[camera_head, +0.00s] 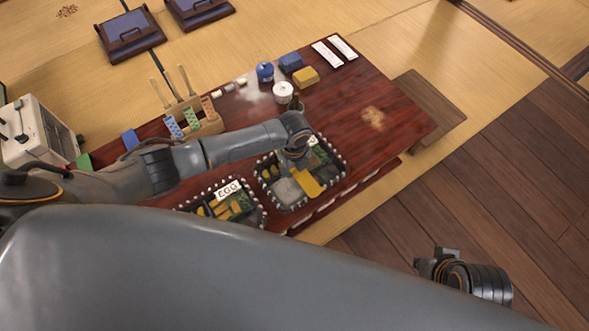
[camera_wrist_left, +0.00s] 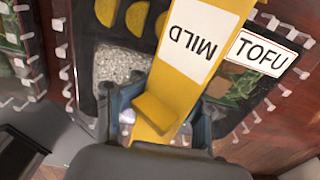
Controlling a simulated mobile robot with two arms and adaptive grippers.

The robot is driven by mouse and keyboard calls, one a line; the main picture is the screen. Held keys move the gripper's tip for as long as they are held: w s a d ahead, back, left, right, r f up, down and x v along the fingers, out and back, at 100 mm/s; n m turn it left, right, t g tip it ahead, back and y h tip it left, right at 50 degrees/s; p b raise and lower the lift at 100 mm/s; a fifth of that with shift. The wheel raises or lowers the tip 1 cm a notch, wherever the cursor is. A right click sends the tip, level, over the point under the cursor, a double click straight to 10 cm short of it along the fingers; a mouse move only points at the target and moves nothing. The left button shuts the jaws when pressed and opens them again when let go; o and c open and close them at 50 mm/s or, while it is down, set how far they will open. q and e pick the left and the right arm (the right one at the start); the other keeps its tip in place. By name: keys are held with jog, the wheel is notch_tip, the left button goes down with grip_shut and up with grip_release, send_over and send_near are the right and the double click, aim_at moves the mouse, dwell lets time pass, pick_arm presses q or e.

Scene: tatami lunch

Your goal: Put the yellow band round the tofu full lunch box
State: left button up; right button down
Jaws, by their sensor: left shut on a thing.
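The tofu lunch box (camera_head: 265,183) lies on the dark red table below my left gripper, with clear pegs around its rim. In the left wrist view its TOFU label (camera_wrist_left: 262,53) shows right of the band, with rice and yellow slices to the left. My left gripper (camera_head: 303,160) is shut on the yellow band (camera_wrist_left: 158,110), which has a white MILD label and lies across the view over the box. In the head view the band (camera_head: 308,184) shows below the gripper. Whether it touches the box is unclear. My right gripper (camera_head: 433,263) hangs over the wooden floor, away from the table.
An EGG lunch box (camera_head: 243,213) stands left of the tofu box. A wooden rack (camera_head: 207,125) with patterned pieces, a white pot (camera_head: 283,92), a blue jar (camera_head: 265,72) and yellow and blue blocks stand behind.

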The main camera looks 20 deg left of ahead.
pick_arm(q)
jog(key=o, duration=1.4)
jog(key=o, duration=0.5)
jog(key=shift+c, duration=0.2)
jog(key=shift+r, duration=0.1)
